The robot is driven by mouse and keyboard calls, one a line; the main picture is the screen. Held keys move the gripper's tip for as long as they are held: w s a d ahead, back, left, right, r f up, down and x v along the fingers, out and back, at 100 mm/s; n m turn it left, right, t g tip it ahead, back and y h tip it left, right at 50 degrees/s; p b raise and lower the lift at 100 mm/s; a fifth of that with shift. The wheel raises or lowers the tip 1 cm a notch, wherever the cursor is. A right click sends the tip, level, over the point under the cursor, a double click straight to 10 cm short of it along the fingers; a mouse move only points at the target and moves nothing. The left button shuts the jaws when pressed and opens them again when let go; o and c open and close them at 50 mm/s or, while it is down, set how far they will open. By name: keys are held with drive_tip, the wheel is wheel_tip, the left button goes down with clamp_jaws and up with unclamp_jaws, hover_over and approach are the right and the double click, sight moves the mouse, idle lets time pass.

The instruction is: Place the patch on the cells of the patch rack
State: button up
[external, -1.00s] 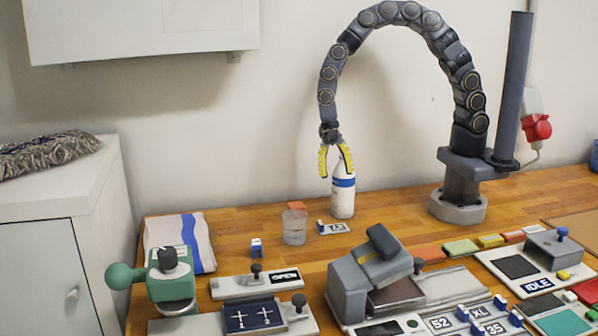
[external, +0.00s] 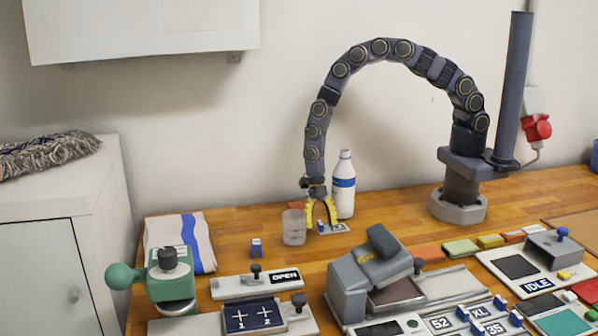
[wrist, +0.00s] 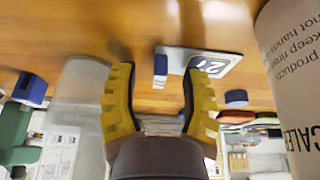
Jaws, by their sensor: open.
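The patch (external: 338,227), a small white plate with a dark number and a blue grip block, lies flat on the table beside the white bottle. My gripper (external: 320,226) is open and pointing down at the patch. In the wrist view, the patch (wrist: 228,66) lies beyond the fingers, and its blue block appears between the open fingertips (wrist: 158,72); contact cannot be told. The patch rack (external: 440,322) is at the lower right, with plates marked 52, XL and 35 bearing blue blocks. It is partly cut off by the frame edge.
A clear cup (external: 293,228) stands close left of my gripper, and a white bottle (external: 343,190) close behind right. A grey press-like device (external: 372,275) stands between the patch and rack. A green-knobbed device (external: 165,280) stands left. Table behind the bottle is clear.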

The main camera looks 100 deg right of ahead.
drive_tip(key=shift+f, duration=0.15)
clamp_jaws()
idle(0.4)
